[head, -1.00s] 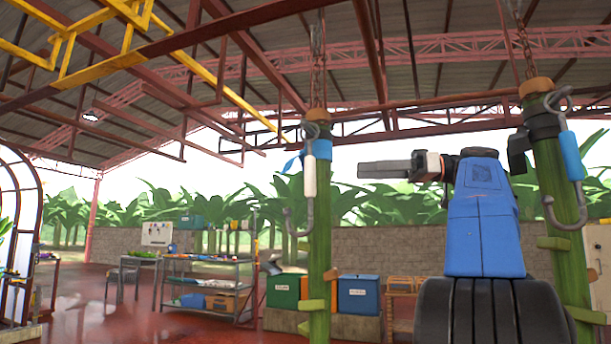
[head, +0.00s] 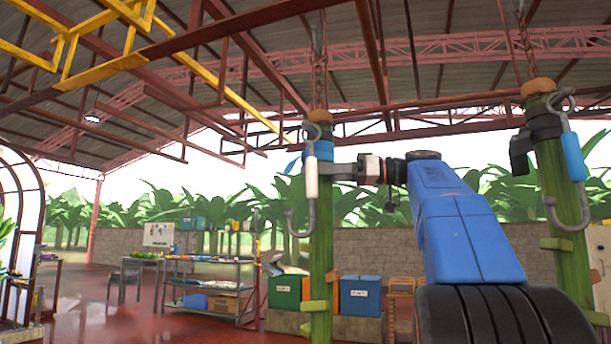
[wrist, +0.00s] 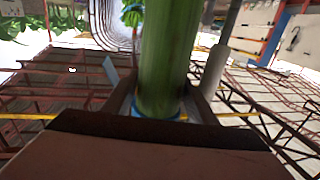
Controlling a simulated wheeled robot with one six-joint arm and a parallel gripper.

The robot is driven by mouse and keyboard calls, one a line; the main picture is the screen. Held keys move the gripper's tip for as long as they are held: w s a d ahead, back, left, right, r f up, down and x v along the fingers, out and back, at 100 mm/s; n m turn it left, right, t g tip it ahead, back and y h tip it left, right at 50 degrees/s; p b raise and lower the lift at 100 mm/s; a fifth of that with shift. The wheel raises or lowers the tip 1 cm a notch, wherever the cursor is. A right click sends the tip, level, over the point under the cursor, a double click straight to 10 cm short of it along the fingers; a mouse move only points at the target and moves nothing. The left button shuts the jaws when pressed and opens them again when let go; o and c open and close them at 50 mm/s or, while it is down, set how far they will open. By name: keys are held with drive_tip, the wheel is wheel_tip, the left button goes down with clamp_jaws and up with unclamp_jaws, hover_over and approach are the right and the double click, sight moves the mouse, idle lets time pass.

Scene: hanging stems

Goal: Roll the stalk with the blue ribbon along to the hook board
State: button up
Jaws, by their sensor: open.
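The stalk with the blue ribbon (head: 319,235) is a thick green stem hanging upright from a chain, left of my arm in the head view. A blue band with a loose end (head: 291,166) wraps it near the top. A metal hook with a white handle (head: 312,178) hangs on its front. My gripper (head: 338,172) is at the stalk at band height. In the wrist view, the stalk (wrist: 168,55) stands between my open fingers (wrist: 162,100), with blue near their base. Whether the fingers touch it is unclear. A pale board with hooks (wrist: 292,32) shows at the upper right of the wrist view.
A second green stalk (head: 562,190) with a dark band and a blue-handled hook hangs at the right. Green and blue bins (head: 360,295) stand behind the first stalk. A metal shelf (head: 212,290) stands further left. Red and yellow beams run overhead.

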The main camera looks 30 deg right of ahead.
drive_tip(key=shift+x, duration=1.4)
